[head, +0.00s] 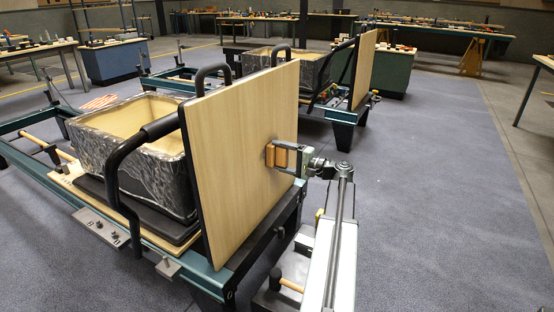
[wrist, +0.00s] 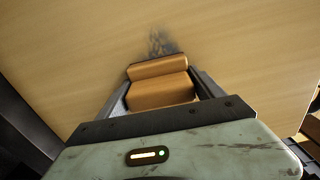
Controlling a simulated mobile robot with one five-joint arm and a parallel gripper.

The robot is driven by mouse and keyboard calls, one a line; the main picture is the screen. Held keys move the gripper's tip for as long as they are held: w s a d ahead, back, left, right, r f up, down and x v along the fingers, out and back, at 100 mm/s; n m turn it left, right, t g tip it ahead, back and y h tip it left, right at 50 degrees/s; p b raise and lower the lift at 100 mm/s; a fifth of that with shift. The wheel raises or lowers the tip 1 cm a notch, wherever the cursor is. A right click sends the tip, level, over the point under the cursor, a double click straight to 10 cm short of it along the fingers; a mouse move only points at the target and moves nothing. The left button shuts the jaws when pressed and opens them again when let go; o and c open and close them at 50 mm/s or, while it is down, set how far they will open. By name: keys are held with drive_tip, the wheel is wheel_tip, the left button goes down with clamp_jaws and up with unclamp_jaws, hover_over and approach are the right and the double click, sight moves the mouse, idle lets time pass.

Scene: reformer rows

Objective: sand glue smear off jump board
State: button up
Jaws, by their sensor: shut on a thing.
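The jump board (head: 236,165) is a pale wooden panel standing upright at the end of the nearest reformer. My gripper (head: 284,155) is at the board's right part, shut on an orange-brown sanding block (head: 271,155). In the wrist view the block (wrist: 160,88) sits between the two fingers of my gripper (wrist: 160,92), its far end at or very near the board (wrist: 80,50). A dark grey glue smear (wrist: 161,42) shows on the board just beyond the block. The block may hide part of the smear. In the head view the smear cannot be made out.
A box wrapped in clear film (head: 135,150) rests on the reformer's carriage behind the board. Black curved handles (head: 125,175) rise beside it. A second reformer with its own board (head: 364,70) stands farther back. Carpet at the right (head: 430,190) is clear.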

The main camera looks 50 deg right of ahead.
drive_tip(key=shift+w+d, duration=0.2)
drive_tip(key=shift+d, duration=0.7)
drive_tip(key=shift+w+d, duration=0.15)
drive_tip(key=shift+d, duration=0.75)
drive_tip(key=d, duration=0.1)
drive_tip(key=d+r+p, duration=0.1)
drive_tip(key=w+d, duration=0.1)
drive_tip(key=shift+r, duration=0.25)
drive_tip(key=shift+s+a, duration=0.55)
drive_tip(key=shift+a, duration=1.75)
drive_tip(key=shift+s+a, duration=0.6)
drive_tip(key=shift+a, duration=1.75)
drive_tip(key=shift+s+a, duration=0.55)
drive_tip(key=shift+a, duration=1.75)
drive_tip(key=shift+o, duration=0.2)
drive_tip(key=shift+r+p, duration=0.9)
drive_tip(key=shift+p, duration=0.25)
drive_tip(key=shift+d+f, duration=0.1)
drive_tip(key=shift+c, duration=0.2)
